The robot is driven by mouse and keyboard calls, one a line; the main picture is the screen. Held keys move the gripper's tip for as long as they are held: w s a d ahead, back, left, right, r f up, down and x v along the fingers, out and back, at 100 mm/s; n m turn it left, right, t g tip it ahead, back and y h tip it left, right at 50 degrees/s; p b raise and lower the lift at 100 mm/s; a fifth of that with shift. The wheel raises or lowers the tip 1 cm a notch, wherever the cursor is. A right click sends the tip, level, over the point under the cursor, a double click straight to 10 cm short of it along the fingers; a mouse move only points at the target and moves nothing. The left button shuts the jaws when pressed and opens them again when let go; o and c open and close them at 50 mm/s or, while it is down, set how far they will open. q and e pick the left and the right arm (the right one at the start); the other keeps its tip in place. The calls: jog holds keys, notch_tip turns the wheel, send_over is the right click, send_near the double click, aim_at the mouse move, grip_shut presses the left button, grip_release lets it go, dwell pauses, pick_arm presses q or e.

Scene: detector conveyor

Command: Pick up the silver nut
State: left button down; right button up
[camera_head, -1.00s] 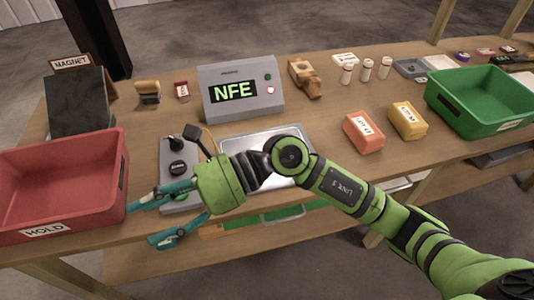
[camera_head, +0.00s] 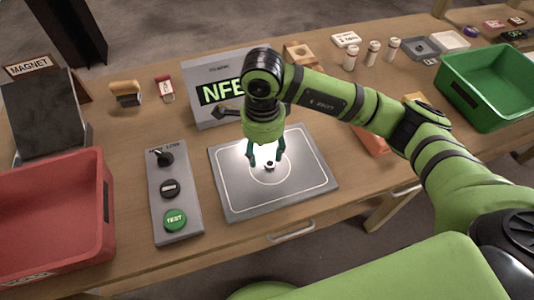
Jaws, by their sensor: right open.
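A small dark-looking nut (camera_head: 269,166) lies on the lit middle of the grey detector plate (camera_head: 236,205), inside a marked circle. My right gripper (camera_head: 265,161) points down over the plate, with its teal fingers apart around or just above the nut. Whether the fingertips touch the plate or the nut I cannot tell. The nut's silver colour is hard to make out at this size. My left gripper is not in view.
A control panel (camera_head: 160,216) with a knob and a green TEST button stands left of the plate. A red bin (camera_head: 105,190) is at the left, a green bin (camera_head: 447,83) at the right. The NFE display box (camera_head: 190,70) stands behind my arm.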

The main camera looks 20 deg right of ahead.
aim_at(268, 164)
jog(key=f+p, duration=0.1)
jog(key=d+f+p, duration=0.1)
jog(key=f, duration=0.1)
jog(key=shift+d, duration=0.15)
notch_tip(268, 164, down, 2)
jog(key=shift+w+f, duration=0.1)
jog(key=shift+w, duration=0.05)
jog(key=shift+f, duration=0.15)
grip_shut()
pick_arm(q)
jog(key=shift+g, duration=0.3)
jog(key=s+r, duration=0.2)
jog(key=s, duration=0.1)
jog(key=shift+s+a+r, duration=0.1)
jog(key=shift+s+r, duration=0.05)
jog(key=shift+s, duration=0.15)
